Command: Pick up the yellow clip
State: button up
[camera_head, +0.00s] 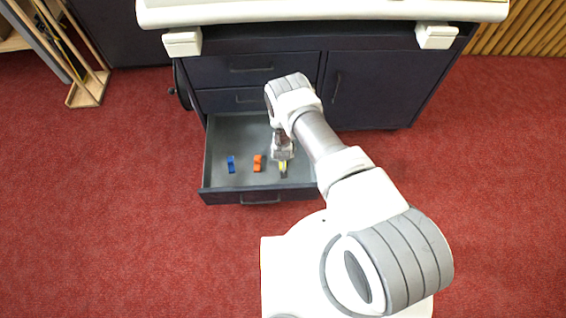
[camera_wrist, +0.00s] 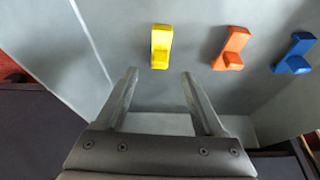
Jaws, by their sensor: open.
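The yellow clip (camera_wrist: 161,46) lies on the grey floor of an open drawer (camera_head: 241,125). In the wrist view it is just beyond my fingertips and roughly in line with the gap between them. In the head view only a small part of the yellow clip (camera_head: 283,174) shows below my gripper (camera_head: 283,160). My gripper, also in the wrist view (camera_wrist: 159,74), is open, with nothing between its fingers. It is over the right part of the drawer. I cannot tell its exact height above the clip.
An orange clip (camera_wrist: 234,48) and a blue clip (camera_wrist: 295,53) lie in a row with the yellow one. The drawer's front panel (camera_head: 221,197) and side walls surround them. A dark cabinet (camera_head: 375,90) stands behind. Red carpet (camera_head: 100,200) to the left is clear.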

jog(key=b+x, duration=0.2)
jog(key=x, duration=0.1)
jog(key=b+x, duration=0.1)
jog(key=x, duration=0.1)
jog(key=shift+s+f, duration=0.2)
jog(key=shift+s, duration=0.05)
jog(key=shift+c, duration=0.3)
grip_shut()
